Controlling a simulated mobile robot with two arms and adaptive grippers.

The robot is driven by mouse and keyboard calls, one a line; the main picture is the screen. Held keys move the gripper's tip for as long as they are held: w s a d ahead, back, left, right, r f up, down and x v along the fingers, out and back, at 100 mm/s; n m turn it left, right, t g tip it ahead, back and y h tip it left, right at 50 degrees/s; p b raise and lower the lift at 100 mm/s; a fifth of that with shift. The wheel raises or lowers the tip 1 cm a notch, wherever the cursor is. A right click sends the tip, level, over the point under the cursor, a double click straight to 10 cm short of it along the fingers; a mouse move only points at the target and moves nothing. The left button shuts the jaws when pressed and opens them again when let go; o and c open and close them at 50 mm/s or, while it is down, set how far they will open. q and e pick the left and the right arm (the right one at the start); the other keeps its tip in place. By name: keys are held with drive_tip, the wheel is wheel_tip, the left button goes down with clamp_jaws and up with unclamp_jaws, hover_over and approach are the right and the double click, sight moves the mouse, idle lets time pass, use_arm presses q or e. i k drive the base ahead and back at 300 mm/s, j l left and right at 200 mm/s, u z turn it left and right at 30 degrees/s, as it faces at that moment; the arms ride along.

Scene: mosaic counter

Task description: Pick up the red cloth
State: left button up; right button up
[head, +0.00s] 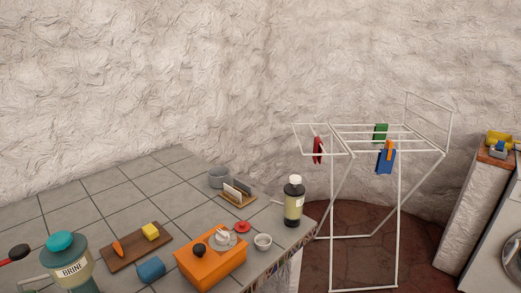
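A small red cloth (318,151) hangs from the left end of a white drying rack (398,230). A green cloth (380,131) hangs further back on the rack. A blue cloth (385,162) hangs at its front, with a narrow orange piece (390,148) overlapping it. Neither of my grippers shows in the head view.
The grey tiled counter (125,190) fills the lower left. An orange box (210,261), bowls, a board and a BRINE jar (70,268) stand nearer. A washing machine (500,245) is at right.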

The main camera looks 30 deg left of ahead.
sight(317, 149)
drive_tip(key=u, duration=0.55)
drive_tip(key=i+l+z, duration=0.2)
drive_tip(key=i+l, duration=0.55)
